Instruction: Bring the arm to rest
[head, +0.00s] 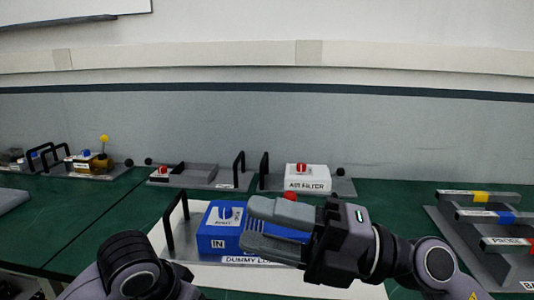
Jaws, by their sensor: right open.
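My right gripper (255,226) comes in from the right with its two grey fingers pointing left, open with a gap between them. It is in front of a blue box (216,243) with a blue knob and the labels "IN" and "DUMMY LO…", and hides much of that box's right side. Blue shows through the gap between the fingers; I cannot tell if they touch the box. A dark rounded part of my left arm (130,265) shows at the bottom left; its gripper is out of view.
The blue box stands on a light plate with a black handle (169,228). A rack of labelled bars (487,216) stands at the right. Green bench (110,212) is clear left of centre.

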